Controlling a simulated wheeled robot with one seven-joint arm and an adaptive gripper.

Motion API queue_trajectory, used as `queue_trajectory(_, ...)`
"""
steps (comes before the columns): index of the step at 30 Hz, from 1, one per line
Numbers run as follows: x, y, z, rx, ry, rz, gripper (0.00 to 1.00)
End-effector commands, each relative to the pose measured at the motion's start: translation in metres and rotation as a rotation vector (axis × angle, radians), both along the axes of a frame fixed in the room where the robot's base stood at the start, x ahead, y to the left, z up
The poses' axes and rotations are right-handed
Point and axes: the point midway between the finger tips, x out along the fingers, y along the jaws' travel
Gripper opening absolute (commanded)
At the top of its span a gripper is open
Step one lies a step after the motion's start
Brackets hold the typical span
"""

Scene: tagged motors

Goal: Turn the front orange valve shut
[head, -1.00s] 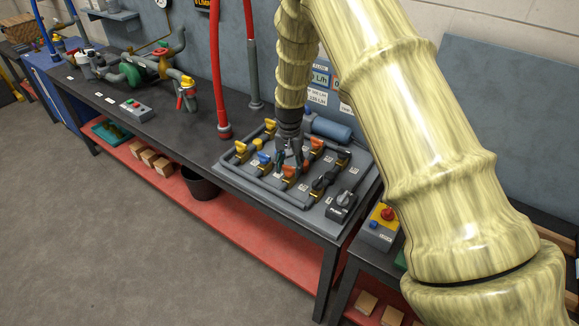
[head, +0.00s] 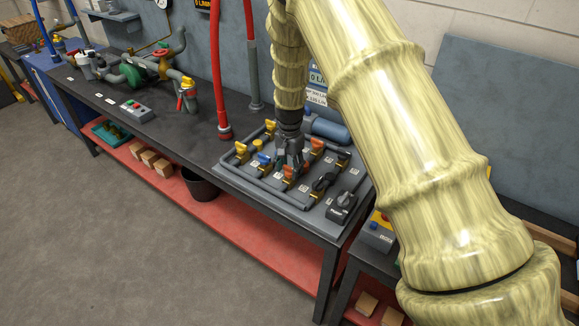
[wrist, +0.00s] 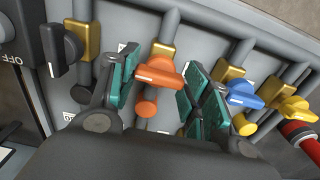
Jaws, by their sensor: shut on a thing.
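The front orange valve (head: 289,171) is in the front row of a grey valve panel on the bench. In the wrist view its orange handle (wrist: 160,74) lies crosswise to its pipe, between my two teal-padded fingers. My gripper (head: 288,162) points down over it and is shut on the handle. It also shows in the wrist view (wrist: 155,88). In the head view my fingers hide part of the valve. A second orange valve (head: 317,145) stands behind it.
A blue valve (wrist: 244,94) and a yellow one (wrist: 287,107) stand close on one side, a black knob (wrist: 62,48) on the other. A black switch box (head: 341,207) is at the panel's front right. A blue cylinder (head: 330,131) lies behind.

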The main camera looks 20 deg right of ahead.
Motion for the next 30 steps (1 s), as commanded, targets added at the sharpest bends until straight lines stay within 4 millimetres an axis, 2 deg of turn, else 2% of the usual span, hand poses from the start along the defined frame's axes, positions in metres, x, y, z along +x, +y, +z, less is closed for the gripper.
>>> queue_trajectory(3, -0.001, -0.001, -0.002, -0.001, 0.002, 0.000, 0.24)
queue_trajectory(4, -0.001, -0.001, -0.002, -0.001, 0.002, 0.000, 0.53)
queue_trajectory(7, -0.001, -0.001, -0.002, -0.001, 0.002, 0.000, 0.70)
queue_trajectory(20, 0.000, 0.000, 0.005, 0.000, 0.000, 0.001, 0.70)
queue_trajectory(23, 0.000, 0.000, 0.017, -0.001, -0.001, 0.001, 0.70)
queue_trajectory(30, 0.001, -0.001, 0.060, -0.001, -0.003, 0.001, 0.70)
